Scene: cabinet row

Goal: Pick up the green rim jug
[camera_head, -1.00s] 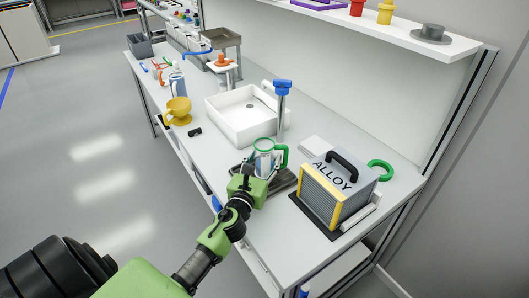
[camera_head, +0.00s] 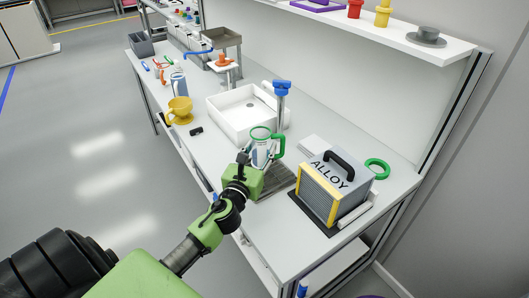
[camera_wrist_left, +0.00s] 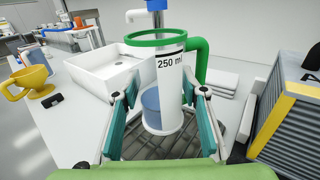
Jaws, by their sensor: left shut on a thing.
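The green rim jug (camera_head: 262,152) is a clear jug with a green rim and green handle, and it stands upright. In the left wrist view the jug (camera_wrist_left: 172,92) shows a "250 ml" mark and blue content low inside. My left gripper (camera_head: 257,166) is shut on the jug, with one teal-padded finger on each side of its body in the wrist view (camera_wrist_left: 164,112). The jug is above the dark ribbed tray (camera_head: 283,182), seemingly clear of it. My right gripper is not in view.
A white sink (camera_head: 234,119) with a blue-topped tap (camera_head: 282,88) is behind the jug. A grey "ALLOY" box (camera_head: 335,183) stands to the right, with a green ring (camera_head: 377,168) beside it. A yellow cup-like holder (camera_head: 179,109) is at the left.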

